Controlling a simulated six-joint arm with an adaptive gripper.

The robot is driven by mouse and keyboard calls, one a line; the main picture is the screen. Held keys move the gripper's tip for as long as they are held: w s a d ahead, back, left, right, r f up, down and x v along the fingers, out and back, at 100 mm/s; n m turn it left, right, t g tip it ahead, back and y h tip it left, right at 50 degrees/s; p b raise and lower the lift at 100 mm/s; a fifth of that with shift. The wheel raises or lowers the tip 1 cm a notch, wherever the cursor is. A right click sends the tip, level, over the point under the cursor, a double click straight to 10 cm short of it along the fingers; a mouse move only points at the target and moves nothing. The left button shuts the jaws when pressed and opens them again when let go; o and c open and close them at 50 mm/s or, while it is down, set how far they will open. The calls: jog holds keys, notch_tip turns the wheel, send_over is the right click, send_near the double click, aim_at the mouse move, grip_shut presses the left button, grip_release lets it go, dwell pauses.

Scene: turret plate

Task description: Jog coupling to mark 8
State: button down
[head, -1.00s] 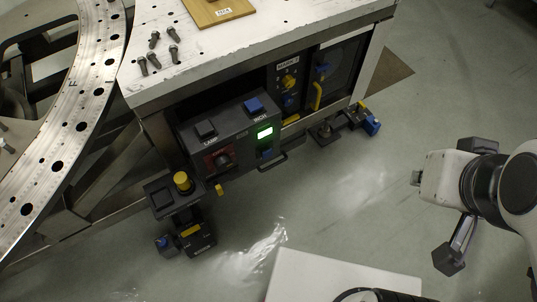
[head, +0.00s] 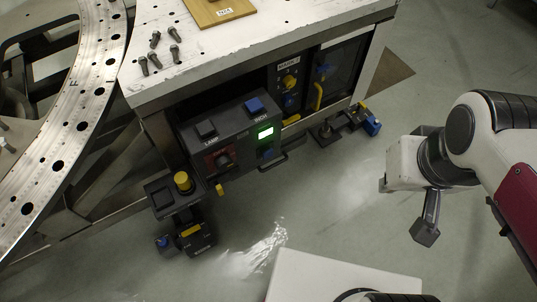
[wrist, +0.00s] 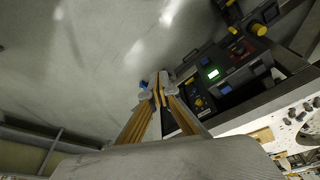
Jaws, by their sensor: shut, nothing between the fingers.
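A dark control panel (head: 228,135) hangs under the front edge of the white bench. It carries a black button (head: 206,129), a blue button (head: 254,105), a lit green display (head: 265,133) and a dark knob on a red plate (head: 222,159). The display's reading is too small to tell. A curved metal ring plate (head: 72,100) with holes and scale marks lies at the left; I cannot tell which part is the coupling. My gripper (wrist: 157,90) is shut and empty, apart from the panel; the panel also shows in the wrist view (wrist: 240,62).
A yellow knob (head: 182,179) on a black bracket stands at the panel's lower left. A yellow-and-blue device (head: 345,125) juts out at right. Several dark bolts (head: 155,58) and a wooden plate (head: 218,10) lie on the bench. Open floor (head: 340,205) lies between panel and arm.

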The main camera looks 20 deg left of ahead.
jog(key=w+a+f+n+g, duration=0.1)
jog(key=w+a+f+g, duration=0.1)
jog(key=a+f, duration=1)
jog(key=w+a+f+n+g, duration=0.2)
jog(key=a+f, duration=0.5)
jog(key=f, duration=0.9)
jog(key=s+a+f+t, duration=0.1)
jog(key=a+f, duration=0.2)
jog(key=f, duration=1.3)
jog(key=w+d+f+t+h, duration=0.1)
jog(key=w+d+f+t, duration=0.15)
jog(key=f, duration=0.55)
jog(key=w+d+f+t, duration=0.1)
jog(key=d+f+t, duration=0.1)
jog(key=f+t, duration=0.35)
jog(key=w+a+r+n+t+y, duration=0.1)
jog(key=w+a+r+t, duration=0.1)
jog(key=w+r+t, duration=0.4)
jog(key=w+r, duration=0.3)
jog(key=w, duration=0.1)
jog(key=shift+w+a+r+t, duration=0.15)
jog(key=shift+w+r+t, duration=0.1)
jog(key=shift+w+t, duration=0.05)
